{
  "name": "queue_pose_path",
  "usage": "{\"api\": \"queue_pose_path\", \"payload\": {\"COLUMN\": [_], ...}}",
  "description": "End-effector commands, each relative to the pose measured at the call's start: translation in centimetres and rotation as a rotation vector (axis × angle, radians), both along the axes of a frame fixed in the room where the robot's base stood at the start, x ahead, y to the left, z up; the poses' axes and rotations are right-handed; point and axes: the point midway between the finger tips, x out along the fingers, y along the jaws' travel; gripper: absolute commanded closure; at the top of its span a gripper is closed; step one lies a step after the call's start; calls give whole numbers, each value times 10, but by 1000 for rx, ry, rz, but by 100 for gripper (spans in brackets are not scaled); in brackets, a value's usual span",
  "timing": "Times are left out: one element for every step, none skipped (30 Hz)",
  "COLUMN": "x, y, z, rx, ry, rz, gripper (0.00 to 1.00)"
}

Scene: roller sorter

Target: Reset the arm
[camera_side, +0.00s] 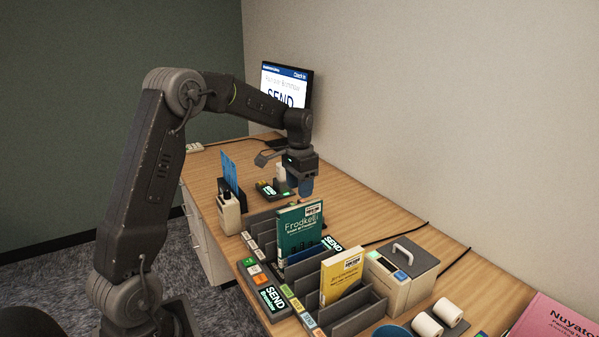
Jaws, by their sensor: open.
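My arm reaches up and over the wooden desk (375,207) from the left. It bends down so that my gripper (303,185) hangs over the far half of the desk, behind the row of grey dividers. The gripper points downward and is open. A blue rounded shape shows right at its fingers; I cannot tell whether it is part of the gripper or a thing behind it. I see nothing clearly held.
A green book (299,232) and a yellow book (341,275) stand in the grey divider rack (359,316). A grey-lidded box (408,262), white rolls (447,311), a dispenser bottle (228,213) and a monitor (286,84) stand around.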

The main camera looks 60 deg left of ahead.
Motion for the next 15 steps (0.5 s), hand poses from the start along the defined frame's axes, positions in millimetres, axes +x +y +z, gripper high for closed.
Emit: {"api": "queue_pose_path", "payload": {"x": [1, 0, 0, 0, 0, 0, 0, 0, 0, 0, 0, 0, 0, 0, 0], "y": [0, 0, 0, 0, 0, 0, 0, 0, 0, 0, 0, 0, 0, 0, 0], "z": [11, 16, 22, 26, 30, 34, 36, 39, 41, 42, 43, 43, 44, 44, 44], "rx": [2, 1, 2, 1, 1, 1, 0, 1, 1, 0, 0, 0, 0, -1, -1], "ry": [-4, -3, -3, -3, -3, -1, -1, -1, -1, 0, 0, 1, 1, 1, 1], "rz": [0, 0, 0, 0, 0, 0, 0, 0, 0, 0, 0, 0, 0, 0, 0], "gripper": [49, 49, 49, 49, 49, 49, 49, 49, 49, 49, 49, 49, 49, 49, 49]}}
